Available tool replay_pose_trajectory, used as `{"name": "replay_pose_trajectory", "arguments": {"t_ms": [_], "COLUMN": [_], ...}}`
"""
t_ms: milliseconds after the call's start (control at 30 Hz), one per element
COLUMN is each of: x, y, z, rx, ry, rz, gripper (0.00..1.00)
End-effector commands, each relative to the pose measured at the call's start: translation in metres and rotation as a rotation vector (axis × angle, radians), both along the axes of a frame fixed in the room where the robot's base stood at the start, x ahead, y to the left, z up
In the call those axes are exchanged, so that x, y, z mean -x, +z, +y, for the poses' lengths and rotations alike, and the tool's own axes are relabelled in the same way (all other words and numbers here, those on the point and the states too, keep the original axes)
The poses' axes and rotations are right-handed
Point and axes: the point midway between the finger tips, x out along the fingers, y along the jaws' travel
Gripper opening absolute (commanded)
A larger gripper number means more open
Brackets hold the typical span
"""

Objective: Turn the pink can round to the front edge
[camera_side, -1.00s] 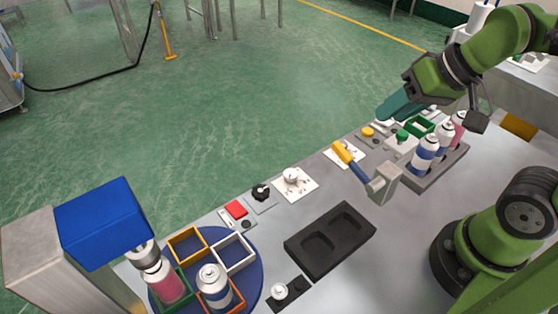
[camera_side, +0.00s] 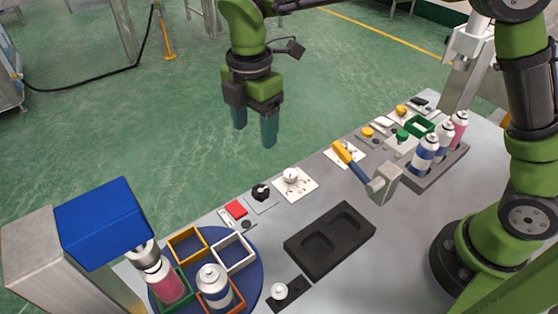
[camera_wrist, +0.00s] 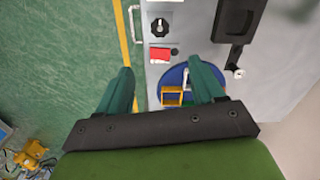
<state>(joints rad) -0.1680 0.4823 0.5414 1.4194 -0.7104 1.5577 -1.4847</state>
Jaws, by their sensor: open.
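The pink can (camera_side: 165,284) stands in the green square holder (camera_side: 187,277) on the blue round turntable (camera_side: 256,267), under the crimping head with the blue top (camera_side: 103,222). The yellow holder (camera_side: 187,245) and the white holder (camera_side: 233,252) on the turntable are empty. My gripper (camera_side: 255,130) is open and empty, high above the table's far side. In the wrist view the turntable (camera_wrist: 176,77) shows partly between and behind my fingers; the pink can is not seen there.
A red button (camera_side: 236,209), a black knob (camera_side: 261,192) and a white dial (camera_side: 291,176) line the table's far edge. A dark tray (camera_side: 330,240) lies mid-table. A yellow-handled lever (camera_side: 345,157) stands near a rack of several cans (camera_side: 437,165) at the right.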

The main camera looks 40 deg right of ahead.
Motion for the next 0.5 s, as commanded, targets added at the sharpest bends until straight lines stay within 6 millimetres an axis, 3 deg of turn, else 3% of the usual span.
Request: {"name": "replay_pose_trajectory", "arguments": {"t_ms": [167, 500], "x": [0.001, 0.001], "y": [-0.014, -0.084], "z": [-0.001, -0.001], "rx": [0.002, 0.001], "ry": [0.022, 0.019], "rz": [0.005, 0.008], "gripper": [0.68, 0.68]}}
